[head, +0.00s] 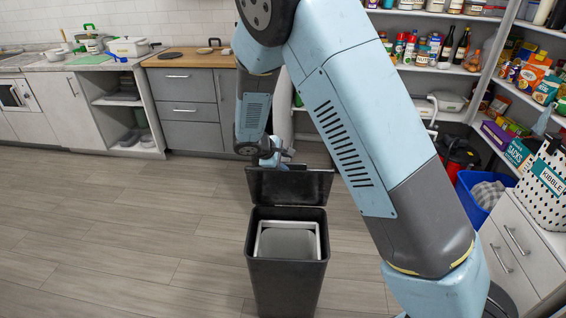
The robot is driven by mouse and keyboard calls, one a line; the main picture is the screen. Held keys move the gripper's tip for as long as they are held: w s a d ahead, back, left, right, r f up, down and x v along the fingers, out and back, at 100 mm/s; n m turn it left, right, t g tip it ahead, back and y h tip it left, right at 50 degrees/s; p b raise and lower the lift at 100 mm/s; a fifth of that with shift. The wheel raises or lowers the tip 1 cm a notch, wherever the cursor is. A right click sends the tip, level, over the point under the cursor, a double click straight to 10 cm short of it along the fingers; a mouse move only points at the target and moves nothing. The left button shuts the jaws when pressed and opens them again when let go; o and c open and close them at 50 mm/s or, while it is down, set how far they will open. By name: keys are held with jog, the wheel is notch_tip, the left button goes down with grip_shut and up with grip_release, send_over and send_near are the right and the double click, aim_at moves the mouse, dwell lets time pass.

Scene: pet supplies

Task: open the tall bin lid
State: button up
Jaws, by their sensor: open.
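The tall bin (287,275) is black and stands on the floor in the lower middle of the head view. Its black lid (290,187) is raised and stands up at the bin's back edge. A light grey inner frame shows inside the bin mouth. My gripper (276,162) is just behind the upper edge of the lid, at its left half. The lid and my wrist hide most of its fingers. I cannot tell whether it touches the lid.
Grey drawers (190,105) and a counter stand at the back left. A blue basket (484,196) with grey cloth, a white drawer unit (522,245) and a dotted kibble box (546,182) are at the right. Stocked shelves line the back right. The floor left of the bin is clear.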

jog(key=v, duration=1.2)
jog(key=s+d+r+m+g+y, duration=0.1)
jog(key=s+d+r+m, duration=0.3)
jog(key=d+r, duration=0.45)
jog(key=s+d+r+m+g+y, duration=0.15)
jog(key=s+d+r+m, duration=0.35)
jog(key=d, duration=0.7)
jog(key=s+d+r+m+t+y, duration=0.1)
jog(key=s+d+r+m, duration=0.2)
jog(key=s, duration=0.6)
jog(key=s+d+r+m+y, duration=0.2)
jog(key=s+d+r+m, duration=0.1)
jog(key=s+d, duration=0.4)
jog(key=s+r, duration=0.1)
jog(key=s, duration=0.2)
jog(key=shift+d+t, duration=0.2)
jog(key=shift+t, duration=0.15)
jog(key=shift+r, duration=0.15)
